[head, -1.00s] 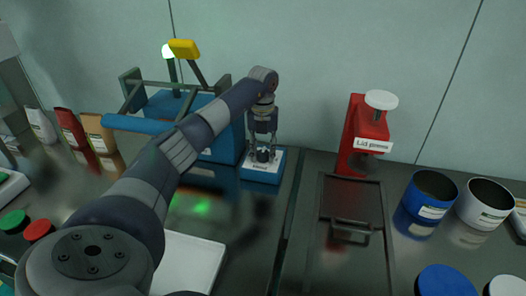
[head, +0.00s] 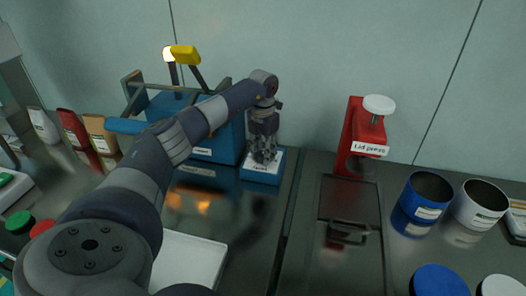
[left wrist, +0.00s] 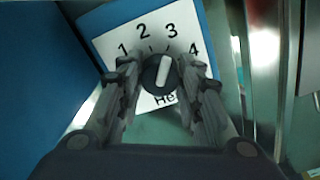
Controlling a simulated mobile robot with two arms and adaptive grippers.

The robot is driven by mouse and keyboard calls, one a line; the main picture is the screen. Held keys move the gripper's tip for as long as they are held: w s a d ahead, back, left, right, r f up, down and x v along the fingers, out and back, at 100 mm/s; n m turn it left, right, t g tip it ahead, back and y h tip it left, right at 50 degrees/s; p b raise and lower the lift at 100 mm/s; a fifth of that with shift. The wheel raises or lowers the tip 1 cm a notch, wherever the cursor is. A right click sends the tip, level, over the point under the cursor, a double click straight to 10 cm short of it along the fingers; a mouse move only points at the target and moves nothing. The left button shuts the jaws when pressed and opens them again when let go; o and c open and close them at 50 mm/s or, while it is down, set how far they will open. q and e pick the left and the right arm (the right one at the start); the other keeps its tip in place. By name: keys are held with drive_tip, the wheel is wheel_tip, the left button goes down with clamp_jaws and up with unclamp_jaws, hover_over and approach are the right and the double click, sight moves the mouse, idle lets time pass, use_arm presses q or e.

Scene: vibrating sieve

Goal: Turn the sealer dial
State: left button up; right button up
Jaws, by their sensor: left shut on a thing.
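The dial is a dark round knob (left wrist: 150,75) with a white pointer. It sits on a white plate (left wrist: 112,22) printed 1, 2, 3, 4 on a blue box, and its pointer is turned up and slightly right, toward the 3. In the head view the blue dial box (head: 262,176) stands beside the blue sealer (head: 180,103). My left gripper (head: 264,158) reaches down over the box, and in the left wrist view its fingers (left wrist: 157,72) are shut on the knob from both sides. My right gripper is not in view.
Pouches (head: 74,129) stand at the left. A white tray (head: 205,258) lies in front.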

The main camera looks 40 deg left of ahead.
use_arm(q)
drive_tip(key=shift+m, duration=0.4)
drive_tip(key=o, duration=1.1)
wheel_tip(320, 180, up, 12)
drive_tip(key=shift+d+f, duration=0.1)
idle(0.5)
